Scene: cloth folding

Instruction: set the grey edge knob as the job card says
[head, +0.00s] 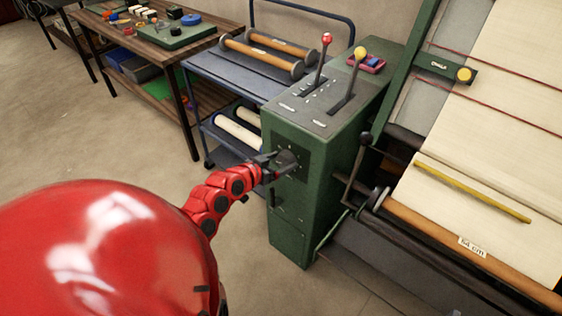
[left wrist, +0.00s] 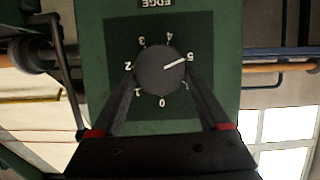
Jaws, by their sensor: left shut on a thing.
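The grey edge knob (head: 288,160) is on the side of the green control cabinet (head: 290,225). In the left wrist view the round knob (left wrist: 160,70) sits inside a ring of numbers, under an upside-down EDGE label (left wrist: 157,3). Its white pointer line points at 5. My left gripper (head: 276,161) is at the knob, with a finger on either side of it in the left wrist view (left wrist: 161,80), shut on it. My right gripper is not in view. I cannot make out a job card.
Levers with red (head: 326,38) and yellow (head: 360,53) tops stand on the cabinet. A crank handle (head: 365,138) and the cloth machine's roller (head: 430,228) are at right. A blue cart (head: 225,70) and wooden workbench (head: 150,45) stand behind. Floor at left is clear.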

